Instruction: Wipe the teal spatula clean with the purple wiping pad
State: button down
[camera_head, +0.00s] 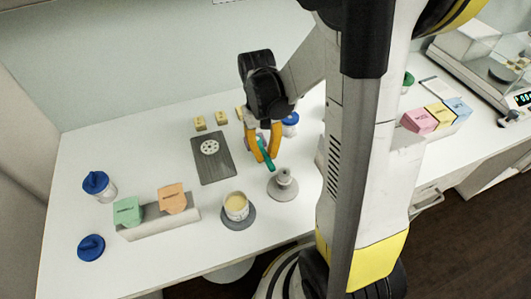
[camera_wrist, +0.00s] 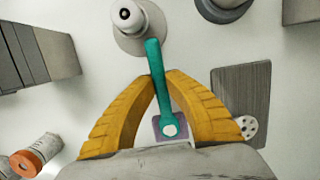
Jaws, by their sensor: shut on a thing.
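My gripper (camera_head: 263,155) is shut on the teal spatula (camera_head: 267,158) and holds it tilted over the table. In the wrist view the gripper's yellow fingers (camera_wrist: 163,80) close around the spatula (camera_wrist: 156,62). The spatula's near end carries a whitish patch. In the head view the pad is mostly hidden by the gripper. The spatula's far end overlaps the grey round stand with a knob (camera_wrist: 128,44).
The round stand (camera_head: 283,190) is just in front of the gripper. A cream-filled cup (camera_head: 235,206) stands on a grey disc. A dark board (camera_head: 215,172) holds a perforated white disc (camera_head: 209,147). A blue-lidded jar (camera_head: 97,185) and packet rack (camera_head: 160,224) stand left.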

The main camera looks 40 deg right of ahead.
jog(key=shift+s, duration=0.1)
dwell(0.5)
jog(key=shift+s+a, duration=0.25)
jog(key=shift+s, duration=0.35)
jog(key=shift+w, duration=0.1)
dwell(0.6)
jog(key=shift+w+d+b, duration=0.3)
jog(key=shift+w+b, duration=0.05)
jog(key=shift+w, duration=0.25)
dwell(0.9)
jog(key=shift+r, duration=0.15)
